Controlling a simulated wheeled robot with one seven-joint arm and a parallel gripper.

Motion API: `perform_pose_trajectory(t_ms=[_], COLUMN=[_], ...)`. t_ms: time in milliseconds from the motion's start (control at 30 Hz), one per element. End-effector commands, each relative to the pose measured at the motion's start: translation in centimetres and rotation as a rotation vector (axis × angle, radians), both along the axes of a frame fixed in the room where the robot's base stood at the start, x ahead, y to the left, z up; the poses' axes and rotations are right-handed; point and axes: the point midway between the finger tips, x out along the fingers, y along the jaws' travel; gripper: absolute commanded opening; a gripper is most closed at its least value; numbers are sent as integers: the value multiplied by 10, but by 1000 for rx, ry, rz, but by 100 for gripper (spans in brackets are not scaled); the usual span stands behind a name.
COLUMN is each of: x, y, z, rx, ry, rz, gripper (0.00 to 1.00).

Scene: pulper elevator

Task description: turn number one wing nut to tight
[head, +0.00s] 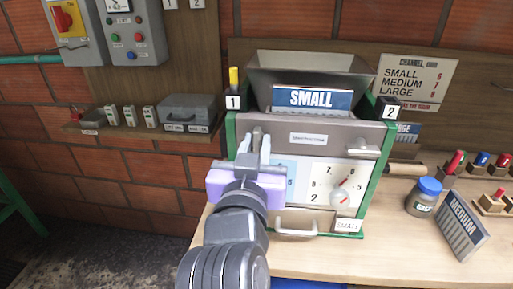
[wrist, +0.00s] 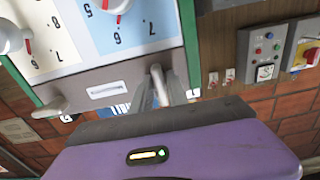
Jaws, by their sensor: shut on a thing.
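The pulper has a grey front plate (head: 310,150) in a green frame. Label 1 (head: 233,102) is at its upper left and label 2 (head: 389,111) at its upper right. My gripper (head: 255,148) is at the left of the plate, below label 1, with its fingers shut on the number one wing nut. In the wrist view my gripper (wrist: 162,92) has the grey wing nut (wrist: 156,76) between its fingers. The nut is mostly hidden by the fingers in the head view. The number two wing nut (head: 362,148) sits at the right of the plate and looks roughly level.
A blue dial panel (head: 291,172) and a white dial panel (head: 325,184) with red pointers lie below the plate. A handle (head: 295,231) sticks out lower down. A blue-lidded jar (head: 424,196) and a MEDIUM plate (head: 462,226) stand on the bench at right.

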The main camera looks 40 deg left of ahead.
Motion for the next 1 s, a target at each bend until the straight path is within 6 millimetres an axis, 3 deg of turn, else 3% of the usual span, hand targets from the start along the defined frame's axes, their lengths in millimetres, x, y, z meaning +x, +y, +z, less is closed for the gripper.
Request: perform_pose_trajectory(t_ms=[433,467,533,567,867,1000], x=[0,0,0,0,-1,-11], y=[0,0,0,0,0,-7], z=[-3,-3,-3,-2,-1,-2], rx=[3,3,4,4,5,5], ry=[10,10,9,8,5,5], rz=[0,0,0,0,0,0], gripper=[0,25,39,41,41,41])
